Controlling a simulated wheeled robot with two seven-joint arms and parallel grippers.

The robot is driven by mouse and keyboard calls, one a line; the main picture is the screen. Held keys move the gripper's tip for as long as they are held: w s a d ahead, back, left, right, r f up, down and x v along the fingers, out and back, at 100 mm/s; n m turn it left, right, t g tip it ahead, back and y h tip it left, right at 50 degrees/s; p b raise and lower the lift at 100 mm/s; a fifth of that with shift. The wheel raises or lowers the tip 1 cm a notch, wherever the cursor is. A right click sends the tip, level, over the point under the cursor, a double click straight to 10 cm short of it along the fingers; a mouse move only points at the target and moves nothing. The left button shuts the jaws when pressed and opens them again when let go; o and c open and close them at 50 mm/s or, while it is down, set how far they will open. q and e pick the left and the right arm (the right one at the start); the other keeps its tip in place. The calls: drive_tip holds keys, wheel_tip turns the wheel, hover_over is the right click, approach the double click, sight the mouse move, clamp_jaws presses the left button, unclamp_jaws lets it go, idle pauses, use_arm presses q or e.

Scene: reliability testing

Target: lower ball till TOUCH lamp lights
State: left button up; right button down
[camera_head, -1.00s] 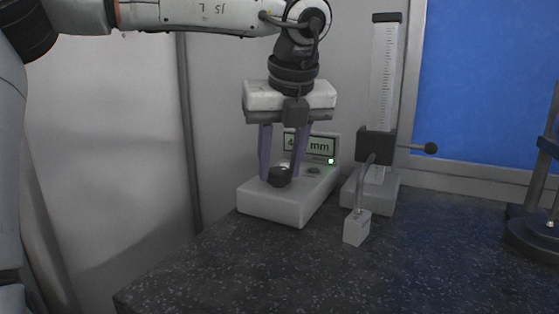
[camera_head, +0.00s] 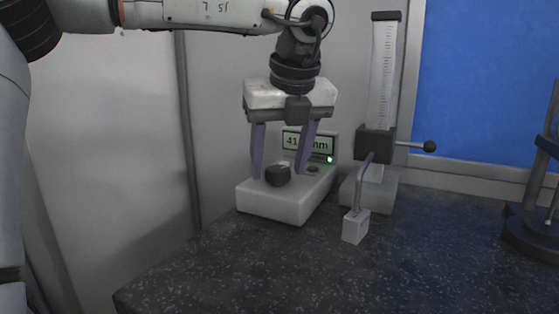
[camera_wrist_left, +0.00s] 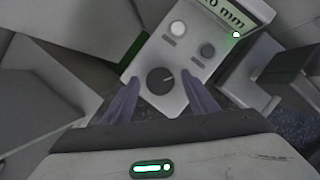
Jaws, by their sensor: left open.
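A white box (camera_head: 284,209) on the bench has a black knob (camera_head: 277,175), a display (camera_head: 309,143) partly covered by a finger, and a small lit green lamp (camera_head: 330,159). The lamp's label is not readable. My left gripper (camera_head: 276,176) is open, its purple fingers on either side of the knob and apart from it. The left wrist view shows the knob (camera_wrist_left: 160,80) between the fingers (camera_wrist_left: 158,98), with a white button (camera_wrist_left: 178,28) and a dark button (camera_wrist_left: 207,50) beyond it. I cannot make out a ball on the box. My right gripper is not in view.
Right of the box stands a scale column (camera_head: 384,75) with a dark slider (camera_head: 375,145), a side handle ending in a black ball (camera_head: 429,146), and a rod down to a small grey block (camera_head: 355,226). A dark stand (camera_head: 535,235) is at the right edge. The front bench (camera_head: 300,275) is clear.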

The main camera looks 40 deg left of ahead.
use_arm(q)
drive_tip(key=shift+r, duration=0.1)
drive_tip(key=p+v, duration=0.1)
drive_tip(key=v, duration=0.9)
drive_tip(key=shift+p, duration=0.4)
